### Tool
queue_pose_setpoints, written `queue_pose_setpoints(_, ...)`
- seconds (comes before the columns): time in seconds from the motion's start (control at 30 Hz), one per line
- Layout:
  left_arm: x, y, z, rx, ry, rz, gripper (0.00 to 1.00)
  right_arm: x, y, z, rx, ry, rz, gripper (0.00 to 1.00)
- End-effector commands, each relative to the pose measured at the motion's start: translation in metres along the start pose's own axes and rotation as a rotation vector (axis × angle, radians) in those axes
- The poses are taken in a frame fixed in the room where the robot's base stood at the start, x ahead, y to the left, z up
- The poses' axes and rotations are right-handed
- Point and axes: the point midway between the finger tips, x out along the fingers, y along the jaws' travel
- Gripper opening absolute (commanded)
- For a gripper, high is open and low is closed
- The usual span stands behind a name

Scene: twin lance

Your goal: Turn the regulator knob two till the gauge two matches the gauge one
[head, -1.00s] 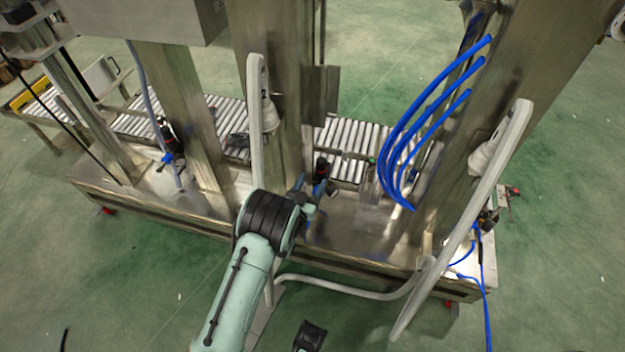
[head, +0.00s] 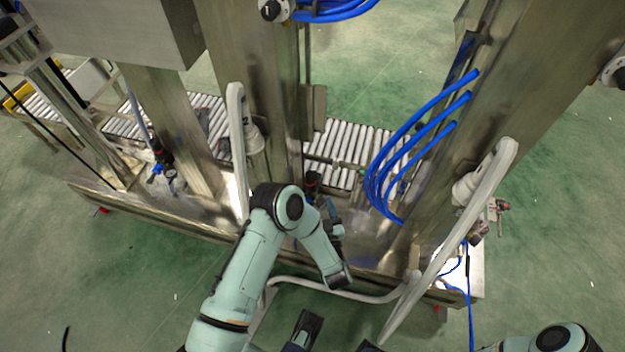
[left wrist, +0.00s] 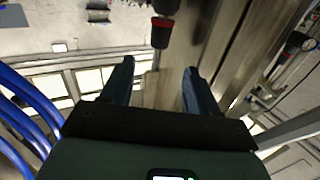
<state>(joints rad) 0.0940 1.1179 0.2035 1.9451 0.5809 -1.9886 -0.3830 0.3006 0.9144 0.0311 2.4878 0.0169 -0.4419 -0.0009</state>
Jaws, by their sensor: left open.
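A dark regulator knob (head: 313,180) stands on the machine's steel base behind my left arm; its lower part is hidden. Another dark regulator (head: 157,148) with a small round gauge (head: 171,175) is farther left. I cannot tell which is number two, and no gauge can be read. In the left wrist view, a black knob with a red band (left wrist: 162,30) lies beyond the fingertips, between their lines. My left gripper (left wrist: 159,75) is open and empty, apart from the knob. Dark parts at the bottom of the head view may be my right gripper (head: 336,338); its jaws are unclear.
Steel columns (head: 252,60) rise around the regulators. A pale handle (head: 237,145) stands left of my wrist, and another (head: 455,235) slants at right. Blue hoses (head: 410,140) hang between the columns. A roller conveyor (head: 350,145) runs behind.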

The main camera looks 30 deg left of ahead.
Motion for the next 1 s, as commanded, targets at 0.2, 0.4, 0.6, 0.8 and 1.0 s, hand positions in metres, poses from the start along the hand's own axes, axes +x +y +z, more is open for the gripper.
queue_pose_setpoints(0.2, 0.048, -0.001, -0.001, -0.001, 0.006, -0.003, 0.6, 0.007, 0.003, -0.011, 0.002, 0.029, 0.001, 1.0)
queue_pose_setpoints(0.4, 0.08, -0.001, -0.001, -0.001, 0.005, -0.002, 0.6, 0.01, 0.004, -0.019, 0.004, 0.05, 0.002, 1.0)
queue_pose_setpoints(0.6, 0.094, 0.0, -0.001, 0.0, 0.004, 0.001, 0.6, 0.011, 0.005, -0.023, 0.005, 0.061, 0.002, 1.0)
queue_pose_setpoints(0.8, 0.095, 0.0, -0.001, 0.0, 0.003, 0.002, 0.6, 0.011, 0.005, -0.023, 0.005, 0.062, 0.002, 1.0)
queue_pose_setpoints(1.0, 0.095, 0.0, -0.001, 0.0, 0.003, 0.001, 0.24, 0.011, 0.005, -0.023, 0.005, 0.061, 0.002, 1.0)
